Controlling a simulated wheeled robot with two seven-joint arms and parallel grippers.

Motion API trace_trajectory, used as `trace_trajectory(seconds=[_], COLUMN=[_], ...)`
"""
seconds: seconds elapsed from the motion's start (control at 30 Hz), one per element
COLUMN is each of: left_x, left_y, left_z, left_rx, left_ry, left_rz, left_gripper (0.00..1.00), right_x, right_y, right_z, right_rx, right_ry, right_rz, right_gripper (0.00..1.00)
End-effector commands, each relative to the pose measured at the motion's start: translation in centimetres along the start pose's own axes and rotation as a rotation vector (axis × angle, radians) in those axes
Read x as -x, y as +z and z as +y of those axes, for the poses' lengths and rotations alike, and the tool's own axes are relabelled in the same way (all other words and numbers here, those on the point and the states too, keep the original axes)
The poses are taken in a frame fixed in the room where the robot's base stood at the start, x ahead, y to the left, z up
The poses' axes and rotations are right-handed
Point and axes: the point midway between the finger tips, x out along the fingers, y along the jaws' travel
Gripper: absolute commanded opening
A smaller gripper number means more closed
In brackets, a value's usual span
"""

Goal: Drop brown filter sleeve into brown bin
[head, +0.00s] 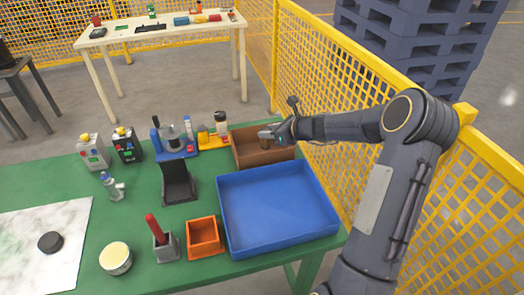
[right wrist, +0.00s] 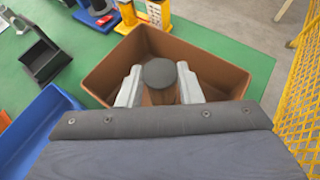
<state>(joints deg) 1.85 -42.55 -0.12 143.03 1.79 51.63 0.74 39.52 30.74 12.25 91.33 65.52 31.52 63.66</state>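The brown filter sleeve (right wrist: 160,81) is a short brown cylinder with a dark grey round top, seen in the right wrist view. My right gripper (right wrist: 161,90) has a pale finger on each side of it and is shut on it. In the head view my right gripper (head: 271,134) reaches in from the right over the brown bin (head: 249,158). The bin is an open box on the green table, and it fills the middle of the right wrist view (right wrist: 222,72). The sleeve is over the bin's opening; its lower end is hidden. My left gripper is not in view.
A large empty blue tray (head: 275,210) stands in front of the brown bin. A yellow holder (head: 212,139) with bottles is just left of the bin. A yellow mesh fence (head: 325,70) runs close behind and right. A small orange bin (head: 204,238) stands nearer.

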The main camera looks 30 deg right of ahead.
Motion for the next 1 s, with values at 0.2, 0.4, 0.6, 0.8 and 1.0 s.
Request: trace_trajectory(seconds=[0.2, 0.4, 0.6, 0.8, 1.0], left_x=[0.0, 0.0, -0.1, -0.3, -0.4], left_y=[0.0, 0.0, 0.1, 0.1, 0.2], left_z=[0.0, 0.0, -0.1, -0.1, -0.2], left_rx=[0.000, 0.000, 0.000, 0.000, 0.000], left_ry=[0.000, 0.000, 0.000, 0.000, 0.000], left_rz=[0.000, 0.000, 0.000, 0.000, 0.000], left_gripper=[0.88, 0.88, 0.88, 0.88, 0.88], right_x=[0.0, 0.0, 1.4, 4.9, 7.3], right_y=[0.0, 0.0, 0.0, 0.0, 0.0], right_z=[0.0, 0.0, -0.1, -0.1, -0.1], right_rx=[0.000, 0.000, 0.002, 0.002, 0.001], right_ry=[0.000, 0.000, -0.004, -0.004, -0.002], right_rz=[0.000, 0.000, 0.001, 0.000, 0.000], right_gripper=[0.58, 0.58, 0.58, 0.58, 0.58])
